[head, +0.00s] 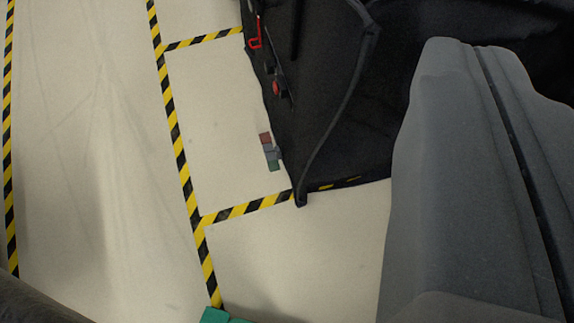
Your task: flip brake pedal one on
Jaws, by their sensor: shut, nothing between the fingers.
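A cart under a black cover (345,100) stands at the top middle, seen from above and tilted in the head view. A thin red bar-like part (255,38) and a round red part (278,88) show along its left edge. I cannot tell whether either is brake pedal one or which way a pedal is set. My gripper (482,55) is the large grey shape at the right, with its fingers shut together along a dark seam and nothing held. It appears in front of the cover's right side; I cannot tell whether it touches it.
Yellow-and-black floor tape (180,150) marks bays on the pale floor. A small strip of red, grey and green patches (270,152) lies beside the cart's left edge. A teal object (222,315) shows at the bottom. The floor at the left is clear.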

